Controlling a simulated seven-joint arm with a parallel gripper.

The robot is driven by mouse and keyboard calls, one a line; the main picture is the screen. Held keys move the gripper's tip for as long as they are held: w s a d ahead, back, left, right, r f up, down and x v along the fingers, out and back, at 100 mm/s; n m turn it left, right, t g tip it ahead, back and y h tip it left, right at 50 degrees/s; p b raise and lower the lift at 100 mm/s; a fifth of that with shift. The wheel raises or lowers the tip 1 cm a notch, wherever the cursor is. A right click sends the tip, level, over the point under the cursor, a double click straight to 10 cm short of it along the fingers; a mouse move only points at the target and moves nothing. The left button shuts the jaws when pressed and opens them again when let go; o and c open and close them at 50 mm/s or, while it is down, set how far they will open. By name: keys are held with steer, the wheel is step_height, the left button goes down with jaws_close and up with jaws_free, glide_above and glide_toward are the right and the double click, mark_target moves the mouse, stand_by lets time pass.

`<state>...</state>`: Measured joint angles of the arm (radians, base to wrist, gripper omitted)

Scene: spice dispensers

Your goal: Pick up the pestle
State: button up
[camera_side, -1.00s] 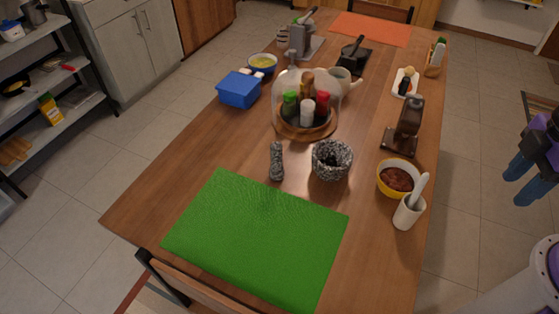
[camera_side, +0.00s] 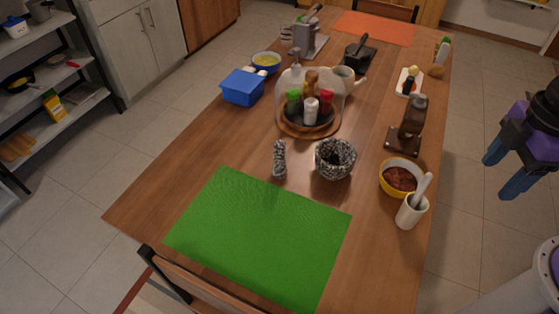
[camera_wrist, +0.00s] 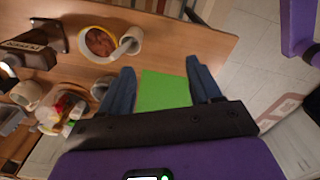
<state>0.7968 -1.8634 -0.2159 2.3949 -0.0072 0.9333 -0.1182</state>
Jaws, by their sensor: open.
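A grey speckled stone pestle (camera_side: 279,160) stands upright on the wooden table, just beyond the green mat. The matching speckled mortar (camera_side: 335,160) is to its right and apart from it. A white pestle (camera_side: 422,187) leans in a white cup-like mortar (camera_side: 411,213) near the table's right edge. My gripper (camera_side: 499,177), with blue fingers, is open and empty off the table's right side, far from both pestles. In the wrist view, my open fingers (camera_wrist: 160,64) frame part of the green mat. The speckled pestle cannot be made out there.
The green mat (camera_side: 258,240) is bare. A yellow bowl of red-brown food (camera_side: 399,179) touches or nearly touches the white mortar. Behind are a glass-domed spice rack (camera_side: 310,108), a dark brown dispenser (camera_side: 408,125) and a blue box (camera_side: 242,88).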

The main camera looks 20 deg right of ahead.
steer(key=w+a+r+n, duration=0.1)
steer(key=w+a+n, duration=0.3)
steer(key=w+a, duration=0.6)
steer(key=n+h, duration=0.1)
steer(key=n, duration=0.8)
glide_above(278, 143)
step_height(278, 143, down, 9)
steer(key=shift+t, duration=0.4)
step_height(278, 143, down, 12)
steer(key=shift+r, duration=0.2)
steer(key=shift+w+d+f, duration=0.1)
steer(key=shift+d+f, duration=0.05)
steer(key=shift+f, duration=1.2)
steer(key=shift+d+f, duration=0.15)
steer(key=shift+f, duration=1.15)
steer(key=c, duration=1.1)
